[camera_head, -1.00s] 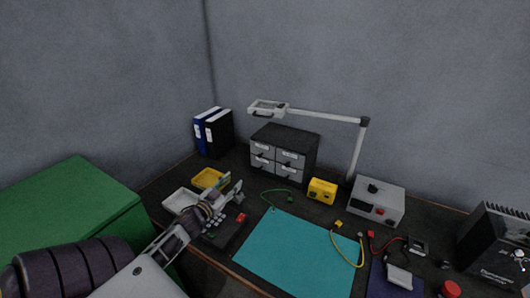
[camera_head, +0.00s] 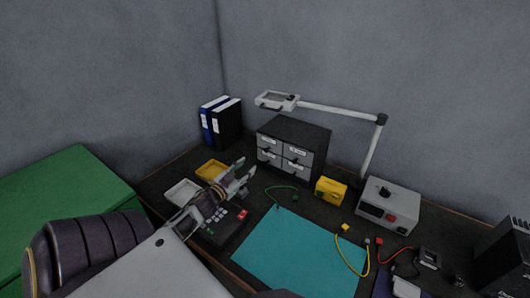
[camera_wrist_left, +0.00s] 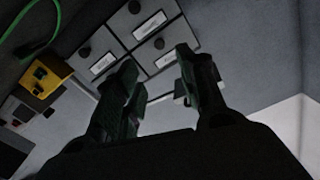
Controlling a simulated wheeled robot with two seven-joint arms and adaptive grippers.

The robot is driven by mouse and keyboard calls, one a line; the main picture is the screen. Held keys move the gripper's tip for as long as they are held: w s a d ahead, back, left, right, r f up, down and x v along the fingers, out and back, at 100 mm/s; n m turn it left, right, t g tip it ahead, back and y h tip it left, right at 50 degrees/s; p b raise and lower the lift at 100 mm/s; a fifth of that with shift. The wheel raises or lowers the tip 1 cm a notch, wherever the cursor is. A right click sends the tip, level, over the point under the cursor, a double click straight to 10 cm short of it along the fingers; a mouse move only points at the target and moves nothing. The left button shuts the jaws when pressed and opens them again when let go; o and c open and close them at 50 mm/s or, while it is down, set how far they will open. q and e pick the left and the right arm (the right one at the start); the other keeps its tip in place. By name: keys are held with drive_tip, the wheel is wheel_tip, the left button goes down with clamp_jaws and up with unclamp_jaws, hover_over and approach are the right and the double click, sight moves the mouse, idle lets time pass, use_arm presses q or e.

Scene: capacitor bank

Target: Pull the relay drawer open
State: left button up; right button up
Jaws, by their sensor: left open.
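The drawer cabinet (camera_head: 316,143) is a dark box with grey drawer fronts in two rows, at the back of the bench. Each front has a white label and a dark knob; the labels are too small to read, so I cannot tell which is the relay drawer. All the drawers look shut. My left gripper (camera_head: 245,176) is open and empty, in front of the cabinet's lower left corner and apart from it. In the left wrist view its fingers (camera_wrist_left: 158,82) spread before the drawer fronts (camera_wrist_left: 122,20). My right gripper is not in view.
A yellow box (camera_head: 331,191) and a grey instrument (camera_head: 390,207) stand right of the cabinet. A magnifier lamp (camera_head: 340,110) reaches over it. Yellow (camera_head: 211,169) and white trays (camera_head: 181,192) and a keypad device lie near my left arm.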

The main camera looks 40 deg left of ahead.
use_arm(q)
drive_tip(key=shift+w, duration=0.15)
approach(266, 151)
drive_tip(key=shift+w, duration=1.2)
drive_tip(key=shift+w+a+r+b, duration=0.1)
drive_tip(key=shift+w+a+b, duration=0.1)
drive_tip(key=shift+w, duration=0.7)
drive_tip(key=shift+w+a+r+b, duration=0.1)
drive_tip(key=shift+w+a+b, duration=0.05)
drive_tip(key=shift+w, duration=0.8)
drive_tip(key=shift+w+a, duration=0.1)
drive_tip(key=shift+w, duration=0.5)
drive_tip(key=shift+w+a, duration=0.1)
drive_tip(key=shift+w, duration=0.85)
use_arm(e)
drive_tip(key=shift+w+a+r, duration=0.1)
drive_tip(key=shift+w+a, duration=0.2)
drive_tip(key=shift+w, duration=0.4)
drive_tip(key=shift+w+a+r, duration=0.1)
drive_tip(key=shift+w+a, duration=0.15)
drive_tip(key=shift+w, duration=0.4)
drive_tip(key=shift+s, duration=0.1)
